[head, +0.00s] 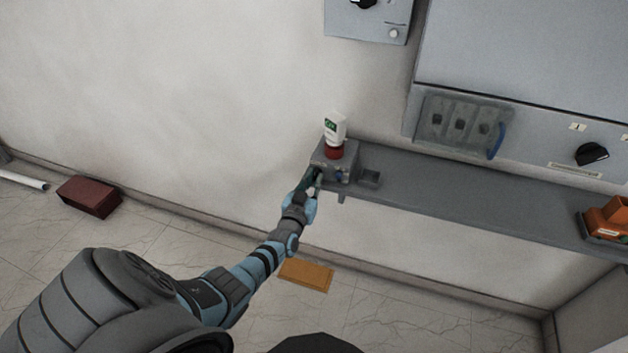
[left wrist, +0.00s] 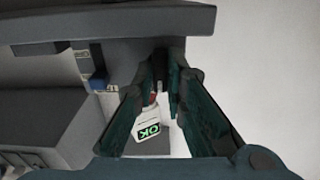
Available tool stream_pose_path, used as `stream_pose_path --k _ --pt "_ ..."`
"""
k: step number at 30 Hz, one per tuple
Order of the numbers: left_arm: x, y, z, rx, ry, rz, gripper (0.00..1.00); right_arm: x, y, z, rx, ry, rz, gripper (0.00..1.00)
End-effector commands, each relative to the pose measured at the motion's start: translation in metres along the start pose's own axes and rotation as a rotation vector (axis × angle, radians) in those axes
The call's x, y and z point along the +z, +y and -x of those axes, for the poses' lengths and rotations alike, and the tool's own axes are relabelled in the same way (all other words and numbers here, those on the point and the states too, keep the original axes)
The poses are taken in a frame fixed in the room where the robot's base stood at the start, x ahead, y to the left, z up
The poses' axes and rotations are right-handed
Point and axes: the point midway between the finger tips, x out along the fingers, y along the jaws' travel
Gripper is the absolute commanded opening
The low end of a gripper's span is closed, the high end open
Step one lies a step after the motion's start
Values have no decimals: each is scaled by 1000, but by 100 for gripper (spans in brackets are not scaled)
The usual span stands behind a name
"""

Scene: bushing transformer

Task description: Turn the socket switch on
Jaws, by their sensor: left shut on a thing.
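The grey socket box (head: 348,160) stands at the left end of the wall shelf in the head view. A white OK tag with a red lower part (head: 334,133) stands upright on it. The tag also shows in the left wrist view (left wrist: 147,130), beyond my fingers. My left gripper (head: 314,186) is at the box's front left. In the left wrist view its fingers (left wrist: 163,85) are closed around a small dark switch knob (left wrist: 160,60) on the box face. The fingers hide most of the knob, so its angle is unclear. My right gripper is not in view.
The grey shelf (head: 450,193) runs right to an orange object (head: 606,219). A blue part (left wrist: 97,83) sits beside my fingers on the box. Grey cabinets (head: 530,60) hang above. A dark red box (head: 88,197) and an orange-brown mat (head: 306,275) lie on the floor.

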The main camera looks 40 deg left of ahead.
Motion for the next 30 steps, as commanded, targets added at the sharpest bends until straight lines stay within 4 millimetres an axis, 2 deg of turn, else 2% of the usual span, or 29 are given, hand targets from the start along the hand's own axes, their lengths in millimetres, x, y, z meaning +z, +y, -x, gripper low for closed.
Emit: stream_pose_path --k 2,3,5,13,16,20,27,30 --pt "2 0 1 1 -4 -2 0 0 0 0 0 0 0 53" --pt "2 0 1 1 -4 -2 13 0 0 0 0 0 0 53" --pt "2 0 1 1 -4 -2 20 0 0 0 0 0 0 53" --pt "1 0 1 0 -1 -1 20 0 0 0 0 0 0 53" --pt "1 0 7 -1 0 0 20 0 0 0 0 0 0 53" --pt "2 0 31 2 -2 0 20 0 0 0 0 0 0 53" --pt "2 0 97 2 -5 0 20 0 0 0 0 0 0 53" --pt "2 0 113 1 -4 -1 20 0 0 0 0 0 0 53"
